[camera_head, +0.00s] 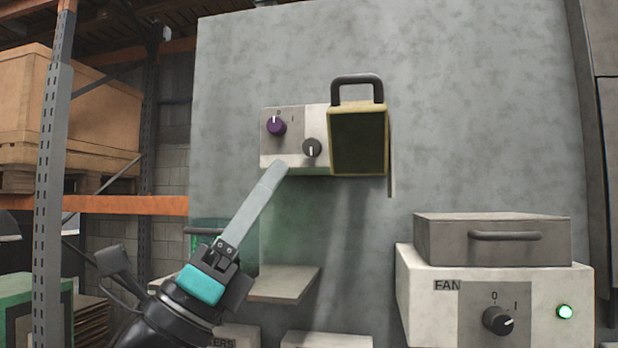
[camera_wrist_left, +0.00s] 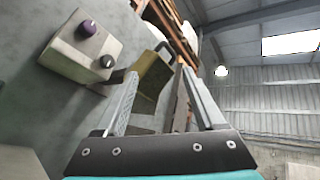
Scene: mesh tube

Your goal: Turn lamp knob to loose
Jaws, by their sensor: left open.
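A light panel (camera_head: 294,158) on the grey wall carries a purple knob (camera_head: 277,127) with marks 0 and I, its white line upward. A dark knob (camera_head: 312,148) sits lower right on it, its light line pointing down. A yellow lamp-like box (camera_head: 358,140) with a dark handle adjoins the panel. Both knobs, purple (camera_wrist_left: 86,28) and dark (camera_wrist_left: 107,62), show in the left wrist view. My left gripper (camera_head: 275,168) is open and empty, its tips just below the panel in the picture; contact is not visible. In the wrist view its fingers (camera_wrist_left: 158,75) stand apart. My right gripper is out of view.
A white FAN box (camera_head: 415,300) with a dark knob (camera_head: 498,320) and a green light stands lower right, a grey handled case (camera_head: 490,240) on it. A small shelf (camera_head: 285,283) juts out below the panel. Racking (camera_head: 55,160) is at left.

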